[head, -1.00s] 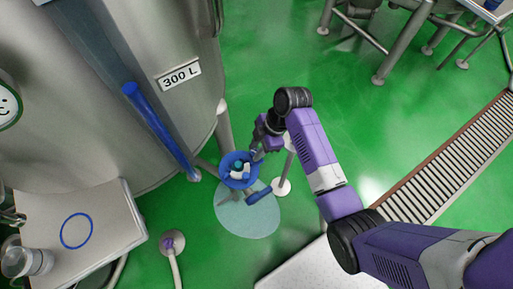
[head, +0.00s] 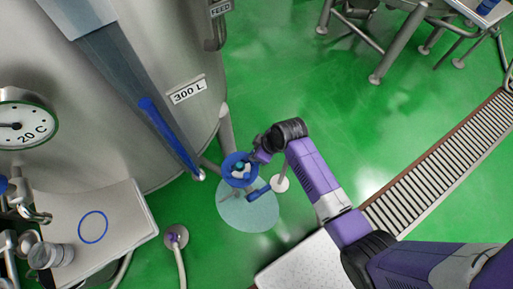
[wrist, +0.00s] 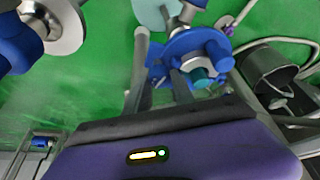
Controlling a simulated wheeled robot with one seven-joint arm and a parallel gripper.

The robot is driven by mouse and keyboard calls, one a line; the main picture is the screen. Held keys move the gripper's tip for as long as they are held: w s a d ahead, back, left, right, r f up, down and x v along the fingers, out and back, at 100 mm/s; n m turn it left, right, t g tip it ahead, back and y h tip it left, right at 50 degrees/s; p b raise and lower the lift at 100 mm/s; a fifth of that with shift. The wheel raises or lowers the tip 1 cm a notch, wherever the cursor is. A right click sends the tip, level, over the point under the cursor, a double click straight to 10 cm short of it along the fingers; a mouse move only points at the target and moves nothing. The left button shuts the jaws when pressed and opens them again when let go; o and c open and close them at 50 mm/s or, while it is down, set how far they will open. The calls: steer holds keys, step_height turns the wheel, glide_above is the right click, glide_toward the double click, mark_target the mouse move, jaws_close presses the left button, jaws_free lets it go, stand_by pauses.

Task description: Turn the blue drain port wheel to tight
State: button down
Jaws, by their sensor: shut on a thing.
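The blue drain port wheel (head: 229,165) sits low beside the tank's lower edge in the head view, with a white and teal centre. It also shows at the top of the wrist view (wrist: 200,42), close in front of the fingers. My gripper (head: 256,157) is at the wheel's upper right side in the head view. In the wrist view my gripper (wrist: 160,85) is shut on the wheel's rim, with a finger on each side. The exact contact is partly hidden. I cannot read any tight mark on the wheel.
The steel tank (head: 130,130) with its 300 L label (head: 188,91) stands at left. A blue handle (head: 258,192) lies just below right of the wheel. A pale round patch (head: 248,213) is on the floor. A drain grate (head: 440,170) runs at right. Green floor is open between.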

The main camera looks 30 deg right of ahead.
steer(key=m+p, duration=0.1)
steer(key=m, duration=0.1)
steer(key=m+h+p, duration=0.1)
steer(key=shift+s+a+r+m+t, duration=0.1)
steer(key=shift+a+r+m+t, duration=0.1)
steer(key=shift+m+t, duration=0.15)
steer(key=m+h+p, duration=0.1)
steer(key=m, duration=0.2)
steer(key=shift+f+m+h, duration=0.1)
steer(key=shift+m+h, duration=0.2)
steer(key=shift+m, duration=0.05)
steer(key=m+h, duration=0.1)
steer(key=m, duration=0.2)
steer(key=shift+a+f+m+h, duration=0.1)
steer(key=shift+m+h, duration=0.2)
steer(key=shift+m+g+h+b, duration=0.5)
steer(key=shift+m+g+h, duration=0.15)
steer(key=shift+m, duration=1.45)
steer(key=shift+a, duration=0.1)
steer(key=c, duration=1.1)
jaws_free()
steer(key=shift+o, duration=0.2)
steer(key=v, duration=0.7)
steer(key=shift+r, duration=0.4)
